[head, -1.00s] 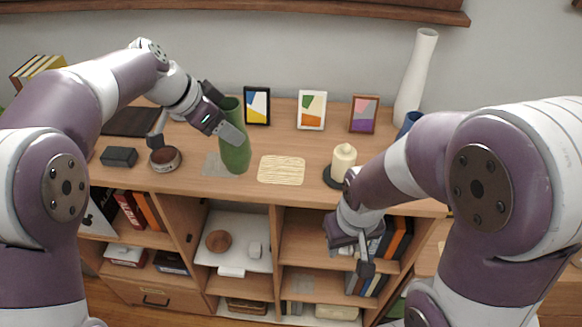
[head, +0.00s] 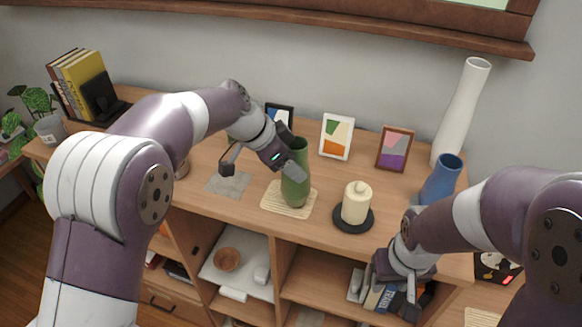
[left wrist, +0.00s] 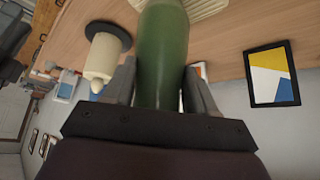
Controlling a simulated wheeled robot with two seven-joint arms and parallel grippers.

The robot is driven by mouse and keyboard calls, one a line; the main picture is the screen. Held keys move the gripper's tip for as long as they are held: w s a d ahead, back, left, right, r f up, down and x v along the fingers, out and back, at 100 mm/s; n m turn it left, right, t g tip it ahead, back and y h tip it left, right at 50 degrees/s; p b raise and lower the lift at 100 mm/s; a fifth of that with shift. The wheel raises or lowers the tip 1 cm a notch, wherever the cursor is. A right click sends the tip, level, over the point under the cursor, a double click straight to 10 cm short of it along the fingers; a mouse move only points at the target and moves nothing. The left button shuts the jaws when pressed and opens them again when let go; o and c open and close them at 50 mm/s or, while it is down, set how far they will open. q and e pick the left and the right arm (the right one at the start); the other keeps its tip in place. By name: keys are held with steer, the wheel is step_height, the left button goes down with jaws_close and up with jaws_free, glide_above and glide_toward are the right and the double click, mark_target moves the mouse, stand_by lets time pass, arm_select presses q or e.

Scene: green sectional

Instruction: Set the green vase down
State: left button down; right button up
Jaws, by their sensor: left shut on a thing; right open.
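The green vase (head: 295,178) is upright over the woven cream mat (head: 272,205) on the wooden cabinet top. Whether its base touches the mat, I cannot tell. My left gripper (head: 289,160) is shut on the vase's upper part. In the left wrist view the green vase (left wrist: 162,50) fills the space between my two fingers. The woven mat also shows at the top of that view (left wrist: 205,8). My right gripper (head: 395,295) is open and low at the cabinet's front, near the books on the shelf.
A cream candle (head: 356,203) on a black dish stands just right of the mat. A grey mat (head: 228,184) lies bare to the left. Picture frames (head: 336,137), a blue vase (head: 441,180) and a tall white vase (head: 461,112) stand behind and right.

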arm_select(q)
steer(key=shift+w+d+f, duration=0.1)
steer(key=shift+s+a+f+b, duration=0.15)
steer(key=shift+s+a+b, duration=0.05)
steer(key=shift+a+b, duration=0.15)
steer(key=shift+c, duration=2)
jaws_free()
steer(key=shift+d, duration=0.1)
steer(key=shift+o, duration=0.3)
steer(key=shift+d, duration=0.15)
